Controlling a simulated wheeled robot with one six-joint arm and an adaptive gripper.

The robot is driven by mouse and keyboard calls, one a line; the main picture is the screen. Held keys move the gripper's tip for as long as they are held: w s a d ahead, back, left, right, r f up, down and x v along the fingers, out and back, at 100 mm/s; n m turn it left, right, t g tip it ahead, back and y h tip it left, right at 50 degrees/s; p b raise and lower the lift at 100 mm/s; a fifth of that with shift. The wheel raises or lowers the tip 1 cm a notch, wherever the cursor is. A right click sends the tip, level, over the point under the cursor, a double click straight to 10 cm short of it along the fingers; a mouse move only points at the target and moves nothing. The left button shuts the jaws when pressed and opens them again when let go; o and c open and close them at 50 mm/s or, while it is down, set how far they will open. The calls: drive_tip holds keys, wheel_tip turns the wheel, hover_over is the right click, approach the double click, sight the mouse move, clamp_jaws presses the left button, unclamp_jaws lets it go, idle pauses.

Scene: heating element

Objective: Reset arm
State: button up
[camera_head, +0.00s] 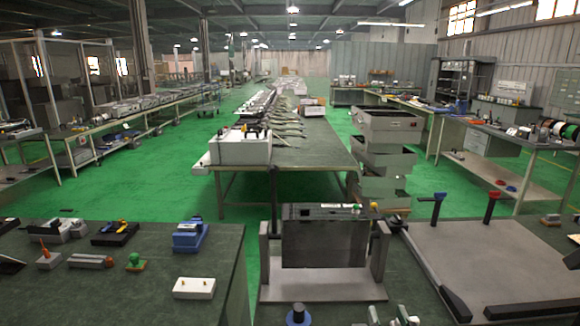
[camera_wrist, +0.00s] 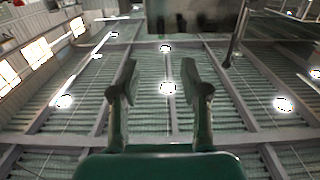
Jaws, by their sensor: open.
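My gripper (camera_wrist: 160,85) shows in the wrist view, with its two dark fingers spread apart and nothing between them. Its green body is at the bottom edge of that view. Behind the fingers are the ceiling beams and lamps. A dark, box-like heating element (camera_head: 325,243) stands upright in a grey frame (camera_head: 378,262) at the front middle of the head view. A dark panel (camera_wrist: 205,14) shows at the top of the wrist view; I cannot tell whether it is the same thing.
A dark green table (camera_head: 130,295) at the front left holds a blue device (camera_head: 189,235), a white block (camera_head: 194,288) and several small tools. A grey platform (camera_head: 480,255) with red- and blue-topped posts lies at the front right.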

drive_tip(key=s+f+g, duration=0.1)
drive_tip(key=s+f, duration=0.8)
drive_tip(key=s, duration=0.5)
drive_tip(key=s+f+g, duration=0.1)
drive_tip(key=s+f, duration=0.9)
drive_tip(key=s, duration=0.4)
drive_tip(key=f+v, duration=0.2)
drive_tip(key=v, duration=0.9)
drive_tip(key=shift+s+r+g, duration=0.3)
drive_tip(key=shift+s+g, duration=0.1)
drive_tip(key=shift+s, duration=0.15)
drive_tip(key=shift+d, duration=0.1)
